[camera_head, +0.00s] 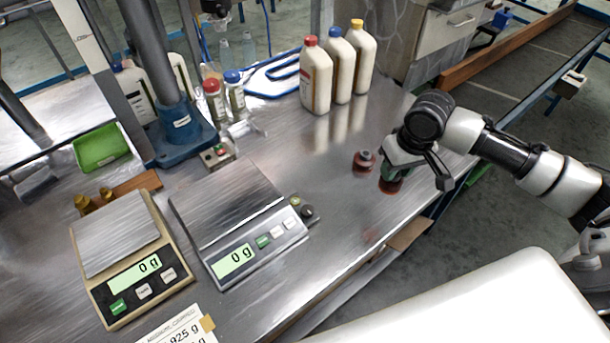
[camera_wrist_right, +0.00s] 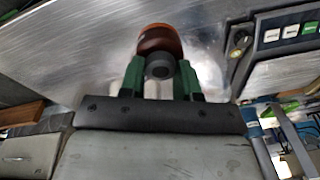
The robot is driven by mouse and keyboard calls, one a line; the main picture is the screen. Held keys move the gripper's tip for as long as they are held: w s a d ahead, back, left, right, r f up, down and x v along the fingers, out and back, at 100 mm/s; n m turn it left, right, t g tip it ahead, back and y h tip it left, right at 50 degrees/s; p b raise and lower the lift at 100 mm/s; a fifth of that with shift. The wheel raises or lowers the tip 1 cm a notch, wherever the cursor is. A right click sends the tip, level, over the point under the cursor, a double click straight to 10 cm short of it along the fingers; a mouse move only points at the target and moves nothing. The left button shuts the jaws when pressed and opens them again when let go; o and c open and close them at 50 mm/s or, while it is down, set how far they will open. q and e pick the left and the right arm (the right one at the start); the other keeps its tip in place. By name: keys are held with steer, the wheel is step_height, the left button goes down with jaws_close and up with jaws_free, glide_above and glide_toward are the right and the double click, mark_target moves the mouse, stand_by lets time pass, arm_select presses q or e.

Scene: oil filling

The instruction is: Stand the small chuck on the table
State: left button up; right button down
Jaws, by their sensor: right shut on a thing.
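My right gripper (camera_head: 396,172) is over the right part of the steel table (camera_head: 330,215) and shut on a reddish-brown chuck, which I take to be the small chuck (camera_head: 391,186). In the right wrist view, the green fingers (camera_wrist_right: 161,78) are on either side of the chuck's dark grey stem. Its wider reddish body (camera_wrist_right: 158,38) lies beyond the fingertips. A second red-and-grey chuck (camera_head: 363,161) stands on the table just left of the gripper. A reddish reflection shows on the table below the held chuck; I cannot tell its exact height. My left gripper is not in view.
Two scales, one grey (camera_head: 235,262) and one beige (camera_head: 150,276), are at the front left. Three bottles with red, blue (camera_head: 341,75) and yellow caps stand at the back. The table's right edge is close to my right arm. Bare table lies between the grey scale and the gripper.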

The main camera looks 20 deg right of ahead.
steer(key=shift+w+a+f+p, duration=0.3)
steer(key=shift+w+a+f, duration=1.05)
steer(key=shift+f, duration=0.45)
steer(key=shift+w+a+f+p, duration=0.35)
steer(key=shift+w+a+f, duration=0.8)
steer(key=shift+a+f, duration=0.55)
steer(key=shift+w+a+f+p, duration=0.3)
steer(key=shift+w+a+f, duration=0.95)
steer(key=shift+f, duration=0.7)
steer(key=c, duration=0.8)
jaws_free()
steer(key=shift+f, duration=0.1)
steer(key=r, duration=0.4)
steer(key=s+r, duration=0.1)
steer(key=r, duration=0.3)
steer(key=d+r, duration=0.1)
steer(key=r, duration=0.3)
steer(key=shift+s+r, duration=0.1)
steer(key=shift+s, duration=0.15)
steer(key=shift+a, duration=0.1)
